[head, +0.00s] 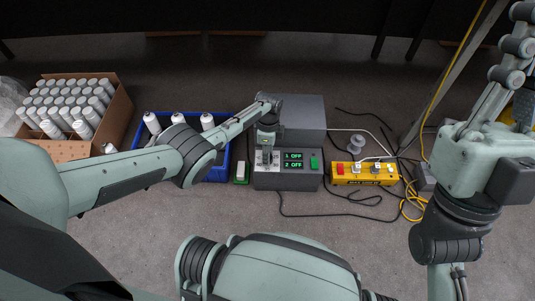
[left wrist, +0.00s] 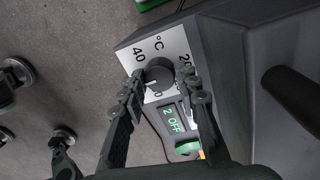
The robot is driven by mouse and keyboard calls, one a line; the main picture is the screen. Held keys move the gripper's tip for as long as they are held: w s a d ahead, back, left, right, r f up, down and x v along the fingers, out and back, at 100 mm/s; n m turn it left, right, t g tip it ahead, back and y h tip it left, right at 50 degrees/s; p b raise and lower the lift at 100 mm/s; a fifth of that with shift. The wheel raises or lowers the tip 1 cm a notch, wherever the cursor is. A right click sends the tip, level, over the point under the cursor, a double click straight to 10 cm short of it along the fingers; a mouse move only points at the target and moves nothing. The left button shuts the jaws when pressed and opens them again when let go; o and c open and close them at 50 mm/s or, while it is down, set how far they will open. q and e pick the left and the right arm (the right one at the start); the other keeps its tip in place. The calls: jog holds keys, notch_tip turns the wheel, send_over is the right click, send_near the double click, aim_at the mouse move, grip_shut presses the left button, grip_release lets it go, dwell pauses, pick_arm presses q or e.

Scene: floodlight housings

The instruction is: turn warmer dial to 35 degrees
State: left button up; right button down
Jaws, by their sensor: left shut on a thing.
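The warmer (head: 287,183) is a grey box with a sloped front panel, a green display (head: 293,160) reading "1 OFF" and "2 OFF", and a green switch. Its dark round dial (left wrist: 160,72) sits on a white °C scale plate (left wrist: 133,57) in the left wrist view. The numbers 40 and 20 show; a lower number is partly hidden. The dial's white mark points down and slightly left in that view. My left gripper (head: 267,150) is shut on the dial, its fingers (left wrist: 161,88) on either side. My right gripper (head: 512,60) is raised at the right edge, its fingertips unclear.
A blue crate (head: 216,172) with white bottles stands left of the warmer, and a carton (head: 118,115) of white bottles farther left. A yellow power box (head: 365,179) with a red switch stands to the right. Black and yellow cables lie around it.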

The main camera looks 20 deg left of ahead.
dwell(0.5)
pick_arm(q)
jog(key=o, duration=1.2)
jog(key=shift+c, duration=0.2)
jog(key=shift+r, duration=0.15)
notch_tip(320, 180, up, 12)
jog(key=shift+w, duration=0.35)
